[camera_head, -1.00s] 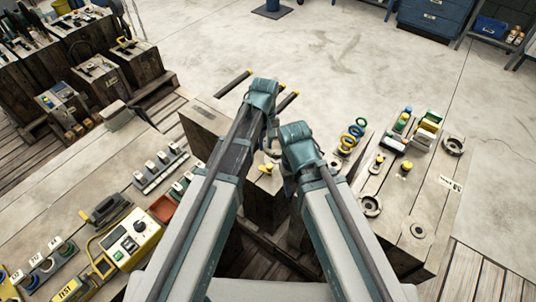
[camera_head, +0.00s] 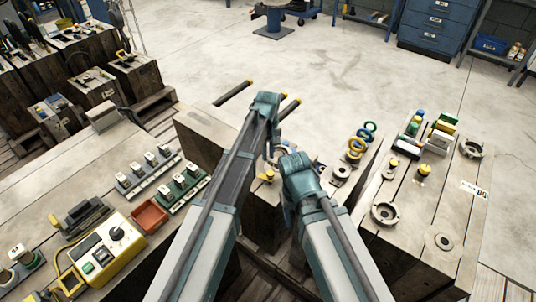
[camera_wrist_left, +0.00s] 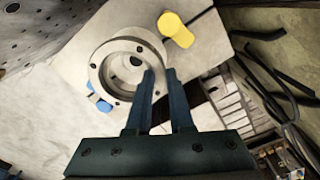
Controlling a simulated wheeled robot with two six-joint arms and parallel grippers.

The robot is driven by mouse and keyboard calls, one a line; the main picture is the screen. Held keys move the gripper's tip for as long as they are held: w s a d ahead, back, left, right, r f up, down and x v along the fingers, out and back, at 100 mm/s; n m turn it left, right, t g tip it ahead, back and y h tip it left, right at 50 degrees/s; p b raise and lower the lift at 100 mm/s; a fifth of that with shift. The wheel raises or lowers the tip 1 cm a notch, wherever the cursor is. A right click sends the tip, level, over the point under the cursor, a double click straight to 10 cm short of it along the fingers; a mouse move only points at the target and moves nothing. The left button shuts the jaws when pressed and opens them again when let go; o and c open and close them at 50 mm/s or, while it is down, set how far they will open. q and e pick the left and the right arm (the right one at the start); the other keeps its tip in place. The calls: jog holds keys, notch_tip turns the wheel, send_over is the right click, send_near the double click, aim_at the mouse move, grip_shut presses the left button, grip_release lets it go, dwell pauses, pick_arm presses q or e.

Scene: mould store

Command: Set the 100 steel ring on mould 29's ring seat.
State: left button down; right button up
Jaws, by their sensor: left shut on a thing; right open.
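In the left wrist view a round grey steel ring (camera_wrist_left: 106,62) with small bolt holes in its face lies on a pale block top. The two fingers of my left gripper (camera_wrist_left: 160,75) straddle its right wall, one over the opening and one outside; the gripper is shut on it. Whether the ring rests on a seat or just above it, I cannot tell. In the head view my left gripper (camera_head: 268,152) is over the middle block, its ring hidden. My right gripper (camera_head: 288,217) is lower, in front of that block, open, its fingers mostly hidden. I cannot read mould 29's number.
A yellow knob (camera_wrist_left: 175,30) and a blue part (camera_wrist_left: 98,103) sit beside the ring. On the right block are a grey ring (camera_head: 385,213), another ring (camera_head: 473,149) and a label (camera_head: 473,189). A yellow control box (camera_head: 104,252) is at left.

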pick_arm(q)
jog(key=shift+f+b, duration=2.05)
jog(key=shift+f, duration=0.2)
jog(key=shift+f+b, duration=0.6)
dwell(0.7)
jog(key=c, duration=0.7)
grip_release()
jog(key=shift+r, duration=0.1)
notch_tip(320, 180, up, 14)
jog(key=p, duration=1.3)
jog(key=shift+p, duration=0.4)
jog(key=shift+s+f, duration=0.1)
jog(key=shift+f, duration=0.1)
